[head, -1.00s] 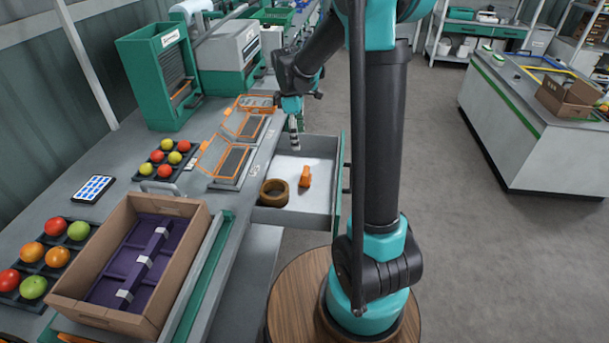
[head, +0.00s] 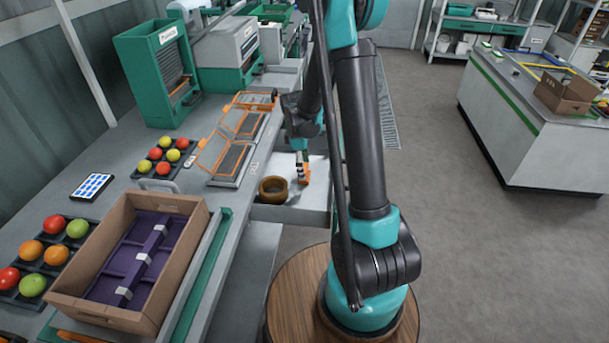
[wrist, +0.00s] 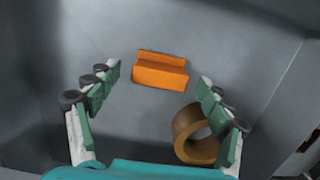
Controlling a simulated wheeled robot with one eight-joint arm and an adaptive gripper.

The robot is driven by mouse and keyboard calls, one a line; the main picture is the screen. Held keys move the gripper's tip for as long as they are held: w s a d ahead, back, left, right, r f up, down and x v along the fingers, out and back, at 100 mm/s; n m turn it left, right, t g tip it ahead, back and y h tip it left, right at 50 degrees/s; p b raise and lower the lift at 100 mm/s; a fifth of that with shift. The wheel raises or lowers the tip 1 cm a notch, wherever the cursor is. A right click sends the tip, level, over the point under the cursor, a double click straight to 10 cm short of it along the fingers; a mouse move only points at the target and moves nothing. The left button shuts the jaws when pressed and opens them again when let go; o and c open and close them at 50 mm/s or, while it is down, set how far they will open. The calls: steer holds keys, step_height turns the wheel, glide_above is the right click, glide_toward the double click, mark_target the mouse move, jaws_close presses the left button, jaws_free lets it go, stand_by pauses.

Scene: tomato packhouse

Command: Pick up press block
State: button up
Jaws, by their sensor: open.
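The orange press block (wrist: 160,72) lies on the floor of an open drawer (head: 312,206). In the head view the block (head: 304,170) is partly hidden behind my gripper (head: 301,168). In the wrist view my gripper (wrist: 158,90) is open, with its fingers to the left and right of the block's near side. The block sits slightly beyond the line between the fingertips, and nothing is held.
A brown tape roll (wrist: 196,135) lies in the drawer, close by the right finger; it also shows in the head view (head: 273,189). Drawer walls surround the gripper. A cardboard box (head: 192,243) and orange-framed panels (head: 231,162) are on the bench.

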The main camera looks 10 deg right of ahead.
steer(key=shift+d+f, duration=0.15)
steer(key=shift+f, duration=0.95)
steer(key=shift+c, duration=0.6)
steer(key=c, duration=1.2)
